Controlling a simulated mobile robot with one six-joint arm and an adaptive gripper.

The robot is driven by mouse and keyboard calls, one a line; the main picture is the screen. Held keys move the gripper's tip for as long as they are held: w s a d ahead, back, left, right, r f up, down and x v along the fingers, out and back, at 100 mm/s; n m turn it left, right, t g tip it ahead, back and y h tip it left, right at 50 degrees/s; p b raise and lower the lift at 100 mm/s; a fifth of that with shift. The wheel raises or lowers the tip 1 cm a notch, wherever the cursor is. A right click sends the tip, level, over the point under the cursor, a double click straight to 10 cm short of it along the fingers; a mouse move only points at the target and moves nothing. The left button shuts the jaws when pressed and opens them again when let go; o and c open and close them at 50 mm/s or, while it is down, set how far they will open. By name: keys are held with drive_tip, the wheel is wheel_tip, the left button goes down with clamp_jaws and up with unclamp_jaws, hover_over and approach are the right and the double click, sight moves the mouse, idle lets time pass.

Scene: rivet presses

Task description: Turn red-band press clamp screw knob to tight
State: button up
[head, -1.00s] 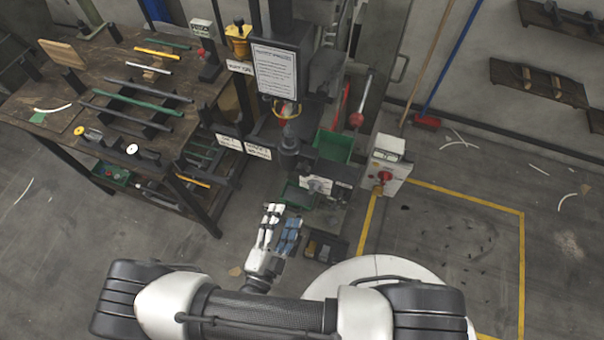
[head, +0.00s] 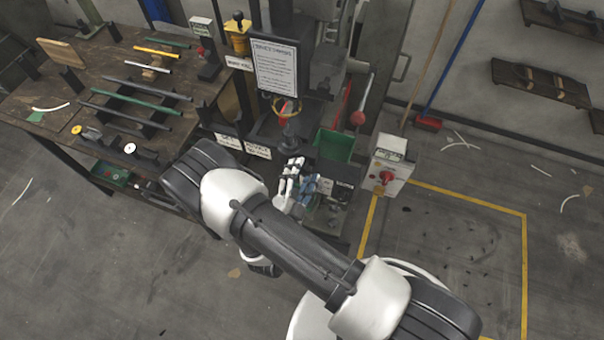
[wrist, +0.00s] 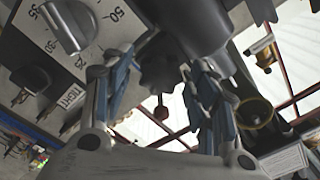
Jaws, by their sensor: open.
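The press (head: 290,130) stands at the centre of the head view, behind my gripper (head: 294,180). In the wrist view a dark lobed knob (wrist: 160,72), which looks like the clamp screw knob, lies between the two blue-padded fingers of my gripper (wrist: 159,66). The fingers are open, one on each side of it; I cannot tell whether they touch it. A small label (wrist: 72,97), seemingly reading TIGHT, is on the plate at left. In the head view my arm and gripper hide the knob.
A numbered dial plate (wrist: 97,15) with a grey pointer knob (wrist: 68,27) is left of the fingers. A green bin (head: 335,145) and a white box with a red button (head: 389,170) stand right of the press. A workbench (head: 60,95) with rods is at left.

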drive_tip(key=shift+c, duration=0.6)
drive_tip(key=c, duration=0.9)
drive_tip(key=shift+c, duration=0.2)
